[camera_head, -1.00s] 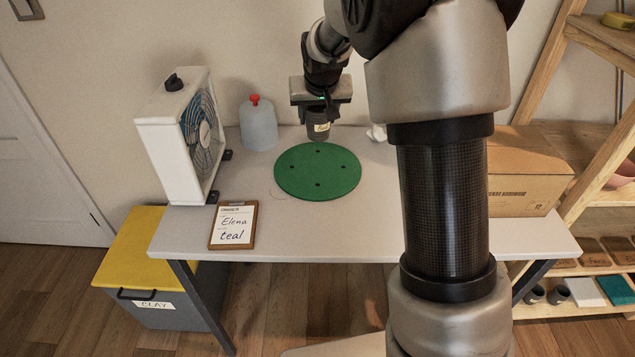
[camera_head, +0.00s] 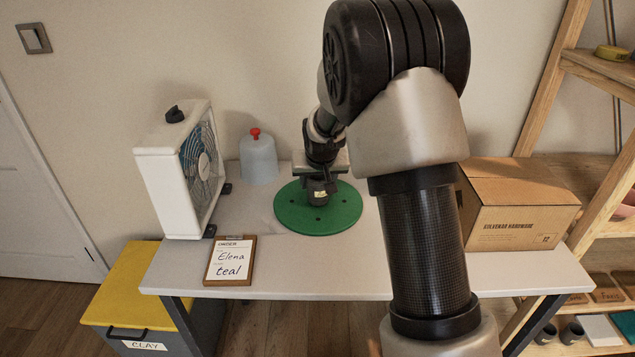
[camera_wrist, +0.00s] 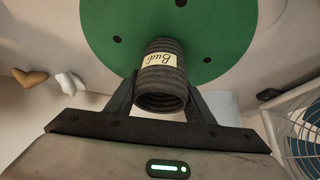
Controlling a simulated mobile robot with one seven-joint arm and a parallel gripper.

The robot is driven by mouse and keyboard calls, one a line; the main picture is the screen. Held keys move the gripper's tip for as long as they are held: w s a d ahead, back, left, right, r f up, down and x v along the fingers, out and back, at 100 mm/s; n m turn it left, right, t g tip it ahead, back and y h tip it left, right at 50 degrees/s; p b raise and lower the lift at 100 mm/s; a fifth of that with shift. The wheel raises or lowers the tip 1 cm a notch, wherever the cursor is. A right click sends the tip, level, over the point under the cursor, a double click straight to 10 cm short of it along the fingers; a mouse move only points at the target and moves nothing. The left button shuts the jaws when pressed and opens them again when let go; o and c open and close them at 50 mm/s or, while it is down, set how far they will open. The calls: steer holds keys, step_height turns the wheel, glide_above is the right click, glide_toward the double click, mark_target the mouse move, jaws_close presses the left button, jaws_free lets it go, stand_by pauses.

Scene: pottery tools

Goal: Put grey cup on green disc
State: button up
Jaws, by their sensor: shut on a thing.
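The grey cup (camera_head: 318,197) carries a pale label, which reads "Budi" in the wrist view, where the ribbed cup (camera_wrist: 160,88) sits between the fingers. My gripper (camera_head: 318,183) is shut on the cup. The green disc (camera_head: 290,217) lies flat on the table, with small dark holes in it. The cup is over the disc's middle to right part in the head view. The disc also fills the upper part of the wrist view (camera_wrist: 115,35). I cannot tell whether the cup's base touches the disc. My gripper hides part of the disc's far edge.
A cardboard box (camera_head: 515,205) is at the right.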

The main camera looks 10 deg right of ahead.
steer(key=shift+f, duration=0.1)
steer(key=o, duration=1.2)
steer(key=shift+r, duration=0.35)
steer(key=s+d+f+p+v, duration=0.1)
steer(key=s+p+v, duration=0.1)
steer(key=v, duration=1.7)
steer(key=s+r, duration=0.2)
steer(key=s, duration=1.1)
steer(key=s+r+n+g, duration=0.1)
steer(key=s+r, duration=0.1)
steer(key=s, duration=1)
steer(key=shift+s+y, duration=0.3)
steer(key=shift+s, duration=0.1)
